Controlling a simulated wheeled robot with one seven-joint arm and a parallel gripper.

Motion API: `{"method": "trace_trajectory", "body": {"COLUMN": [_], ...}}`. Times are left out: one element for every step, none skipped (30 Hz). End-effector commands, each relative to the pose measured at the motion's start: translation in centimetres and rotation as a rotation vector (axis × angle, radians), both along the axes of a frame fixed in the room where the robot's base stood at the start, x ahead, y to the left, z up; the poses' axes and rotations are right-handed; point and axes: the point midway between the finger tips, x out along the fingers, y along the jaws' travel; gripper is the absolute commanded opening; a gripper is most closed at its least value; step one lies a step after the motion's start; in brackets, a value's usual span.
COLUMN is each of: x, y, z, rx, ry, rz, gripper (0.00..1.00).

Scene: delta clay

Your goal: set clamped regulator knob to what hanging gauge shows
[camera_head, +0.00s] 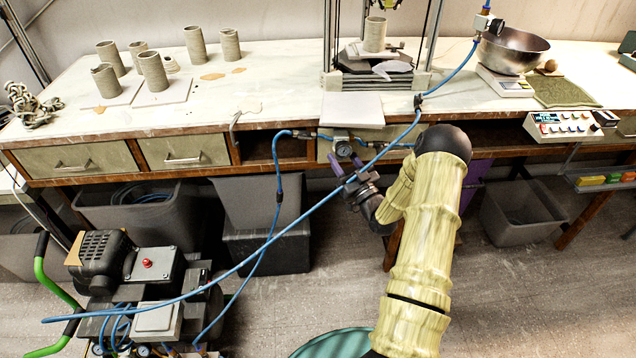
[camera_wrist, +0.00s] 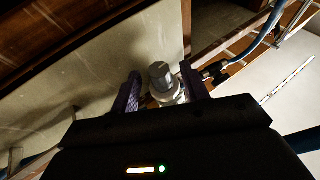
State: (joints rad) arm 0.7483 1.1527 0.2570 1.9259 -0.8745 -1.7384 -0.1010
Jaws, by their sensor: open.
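The clamped regulator (camera_head: 342,148) sits at the bench's front edge, with a small round dial face and blue hoses at both sides. Its grey faceted knob (camera_wrist: 160,74) with a silver collar shows in the wrist view. My gripper (camera_head: 347,163) is just in front of and below the regulator. Its two purple fingers are open, one on each side of the knob in the wrist view (camera_wrist: 160,80); contact cannot be told. A small fitting (camera_head: 488,22) hangs on the blue hose at upper right; I cannot tell whether it is the gauge, and no reading is legible.
Drawers (camera_head: 185,152) lie left of the regulator under the bench top (camera_head: 230,106). A blue hose (camera_head: 290,228) crosses in front of my gripper in the head view. A compressor (camera_head: 130,270) stands at lower left. Grey bins (camera_head: 522,212) stand below the bench.

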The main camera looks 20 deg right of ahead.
Motion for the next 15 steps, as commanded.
{"method": "trace_trajectory", "body": {"x": [-0.05, -0.03, -0.05, -0.06, -0.05, -0.07, -0.06, -0.04, -0.07, -0.05, -0.06, -0.04, -0.05, -0.03, -0.03], "y": [0.24, 0.29, 0.32, 0.35, 0.43, 0.47, 0.48, 0.53, 0.57, 0.61, 0.64, 0.7, 0.72, 0.77, 0.8], "z": [0.3, 0.31, 0.34, 0.32, 0.29, 0.29, 0.3, 0.27, 0.24, 0.27, 0.22, 0.19, 0.21, 0.17, 0.16], "rx": [0.005, 0.006, 0.005, 0.004, 0.006, 0.005, 0.005, 0.005, 0.004, 0.006, 0.005, 0.005, 0.005, 0.006, 0.005], "ry": [0.005, 0.004, 0.004, 0.004, 0.004, 0.005, 0.004, 0.004, 0.006, 0.003, 0.005, 0.005, 0.004, 0.005, 0.005], "rz": [-0.038, -0.062, -0.096, -0.121, -0.146, -0.181, -0.207, -0.233, -0.267, -0.291, -0.317, -0.351, -0.376, -0.401, -0.436], "gripper": [0.45, 0.45, 0.45, 0.45, 0.45, 0.45, 0.45, 0.45, 0.45, 0.45, 0.45, 0.45, 0.45, 0.45, 0.45]}}
